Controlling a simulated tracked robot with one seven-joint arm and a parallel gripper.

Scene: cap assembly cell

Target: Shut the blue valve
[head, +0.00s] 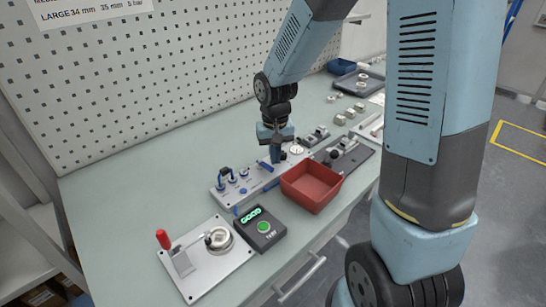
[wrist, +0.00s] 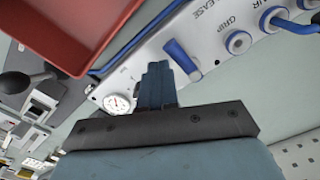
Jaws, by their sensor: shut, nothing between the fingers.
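The blue valve shows in the wrist view as a blue lever (wrist: 182,60) on a light panel (wrist: 140,70). The lever lies roughly across the panel's long direction, between the gauge and the labelled blue fittings. It also shows in the head view as a small blue bar (head: 265,166). My gripper (wrist: 157,72) is shut and empty, with its fingers pointing down at the panel. The fingertips are right beside the lever, on the gauge side. I cannot tell whether they touch it. In the head view my gripper (head: 281,158) hides part of the panel.
A round gauge (wrist: 117,104) sits on the panel. Blue fittings (wrist: 238,42) stand on the lever's other side. A red bin (head: 312,186) is close in front. A black box with a green button (head: 260,228) and a red-handled fixture (head: 208,258) stand nearer. A pegboard (head: 150,80) rises behind.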

